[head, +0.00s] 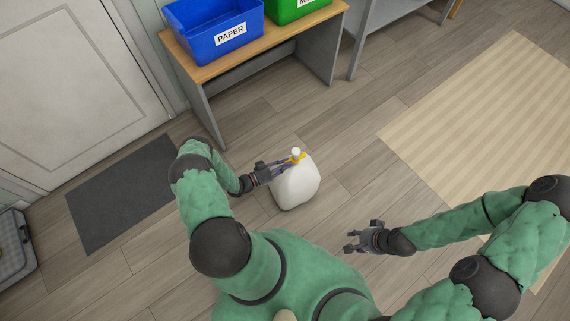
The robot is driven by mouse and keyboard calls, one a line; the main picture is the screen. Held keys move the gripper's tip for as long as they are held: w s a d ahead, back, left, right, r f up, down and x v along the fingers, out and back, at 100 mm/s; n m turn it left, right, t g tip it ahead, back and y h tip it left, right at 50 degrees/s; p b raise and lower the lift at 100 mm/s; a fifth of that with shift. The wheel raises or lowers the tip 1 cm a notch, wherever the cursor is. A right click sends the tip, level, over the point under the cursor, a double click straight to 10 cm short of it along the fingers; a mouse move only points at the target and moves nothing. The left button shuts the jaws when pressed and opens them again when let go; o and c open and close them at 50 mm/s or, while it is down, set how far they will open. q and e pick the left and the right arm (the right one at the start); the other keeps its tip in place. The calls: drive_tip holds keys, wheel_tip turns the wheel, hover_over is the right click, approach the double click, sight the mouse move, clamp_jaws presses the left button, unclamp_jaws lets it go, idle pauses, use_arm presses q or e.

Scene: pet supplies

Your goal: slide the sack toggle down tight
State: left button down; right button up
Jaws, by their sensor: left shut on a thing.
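A plump white sack (299,184) stands on the wood floor in front of me. At its top is a small yellow toggle (298,158), with a white tip (296,151) above it. My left gripper (291,162) reaches in from the left at the sack's neck and is shut on the yellow toggle. Its fingers partly hide the toggle and neck. My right gripper (350,238) is to the lower right of the sack, apart from it, with its fingers spread and nothing between them.
A wooden-topped table (262,60) behind the sack bears a blue bin (195,40) marked PAPER and a green bin (290,10). A dark mat (120,195) lies left by a door (75,75). A striped beige rug (480,110) lies right. Floor around the sack is clear.

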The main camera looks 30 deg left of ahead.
use_arm(q)
drive_tip(key=shift+f, duration=1.2)
drive_tip(key=c, duration=1.2)
unclamp_jaws()
